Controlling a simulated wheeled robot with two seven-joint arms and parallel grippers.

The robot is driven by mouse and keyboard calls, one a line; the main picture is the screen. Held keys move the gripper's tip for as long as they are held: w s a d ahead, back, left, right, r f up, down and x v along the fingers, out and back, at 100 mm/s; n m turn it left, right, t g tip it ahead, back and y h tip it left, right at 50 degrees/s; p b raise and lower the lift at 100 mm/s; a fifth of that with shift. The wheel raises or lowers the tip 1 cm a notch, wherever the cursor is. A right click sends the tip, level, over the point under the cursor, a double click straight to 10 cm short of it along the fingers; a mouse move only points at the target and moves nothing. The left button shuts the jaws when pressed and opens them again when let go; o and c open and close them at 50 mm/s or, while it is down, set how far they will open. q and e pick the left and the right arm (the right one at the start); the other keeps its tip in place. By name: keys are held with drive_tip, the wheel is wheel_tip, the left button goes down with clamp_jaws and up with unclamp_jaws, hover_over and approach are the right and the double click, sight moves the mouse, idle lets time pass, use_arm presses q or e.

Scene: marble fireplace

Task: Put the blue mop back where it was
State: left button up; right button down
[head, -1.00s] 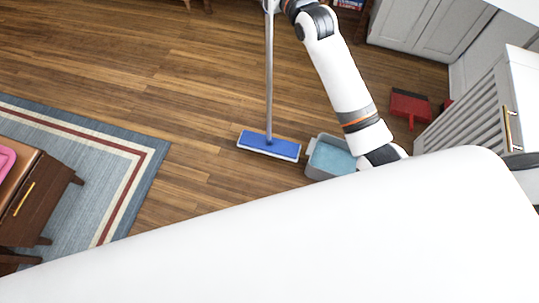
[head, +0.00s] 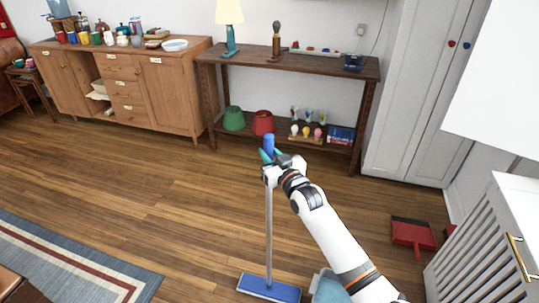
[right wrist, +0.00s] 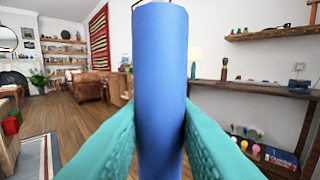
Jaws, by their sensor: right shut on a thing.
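The blue mop stands upright on the wooden floor, with its flat blue head (head: 268,288) at the bottom of the head view and a grey pole rising from it. My right gripper (head: 268,158) is shut on the mop's blue handle (head: 268,143) near the top. In the right wrist view, the teal fingers press on both sides of the blue handle (right wrist: 160,90). A grey bucket with blue water (head: 328,288) is just right of the mop head, partly hidden by my right arm. My left gripper is not in view.
A red dustpan (head: 413,234) lies on the floor at the right, beside a slatted white cabinet (head: 475,250). A dark console table (head: 290,62) and a wooden sideboard (head: 125,85) stand along the back wall. A blue rug (head: 70,265) lies at the left. The middle floor is clear.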

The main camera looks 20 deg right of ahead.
idle(0.3)
drive_tip(key=c, duration=1.2)
unclamp_jaws()
drive_tip(key=shift+f, duration=0.15)
drive_tip(key=shift+s, duration=0.4)
drive_tip(key=s, duration=0.3)
drive_tip(key=s+d, duration=0.1)
drive_tip(key=s, duration=0.3)
drive_tip(key=s+d, duration=0.1)
drive_tip(key=s, duration=0.3)
drive_tip(key=shift+d+f, duration=0.15)
